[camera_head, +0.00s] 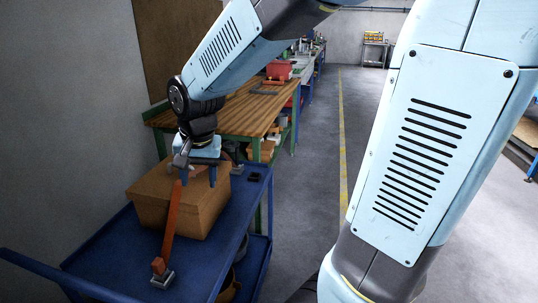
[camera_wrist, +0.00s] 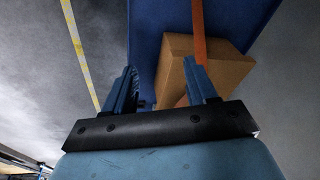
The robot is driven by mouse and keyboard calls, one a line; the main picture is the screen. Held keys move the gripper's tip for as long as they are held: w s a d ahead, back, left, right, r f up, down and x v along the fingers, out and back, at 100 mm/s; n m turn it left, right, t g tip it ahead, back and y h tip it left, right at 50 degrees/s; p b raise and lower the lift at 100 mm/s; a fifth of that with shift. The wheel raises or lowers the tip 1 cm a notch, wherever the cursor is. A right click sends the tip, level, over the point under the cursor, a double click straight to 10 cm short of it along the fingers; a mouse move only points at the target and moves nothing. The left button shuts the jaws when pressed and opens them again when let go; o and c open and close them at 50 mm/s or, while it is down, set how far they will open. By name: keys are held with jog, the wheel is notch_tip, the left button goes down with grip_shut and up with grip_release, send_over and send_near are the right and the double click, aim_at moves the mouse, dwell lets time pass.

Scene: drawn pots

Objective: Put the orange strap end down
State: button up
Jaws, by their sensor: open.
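The orange strap (camera_head: 172,225) rises from a metal buckle (camera_head: 162,275) on the blue cart, up the near side of a cardboard box (camera_head: 205,212). Its upper part reaches the box top beside my gripper (camera_head: 197,172). In the wrist view the strap (camera_wrist: 198,30) runs down from the top edge and passes behind the right finger of my gripper (camera_wrist: 160,68). My gripper is open above the box (camera_wrist: 228,72), with no strap seen held between the fingers. The strap's free end is hard to make out; the fingers hide part of it.
The blue cart (camera_head: 110,262) stands beside a wooden workbench (camera_head: 235,108). A small dark fitting (camera_head: 255,177) lies at the cart's far right corner. A wall is close on the left. The floor (camera_head: 300,190) to the right is clear, with a yellow line.

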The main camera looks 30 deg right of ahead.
jog(key=s+d+r+n+t, duration=0.3)
jog(key=s+d+r, duration=0.5)
jog(key=s+d, duration=0.3)
jog(key=shift+s+d+r+n+h, duration=0.35)
jog(key=shift+s+n, duration=0.35)
jog(key=shift+s, duration=0.3)
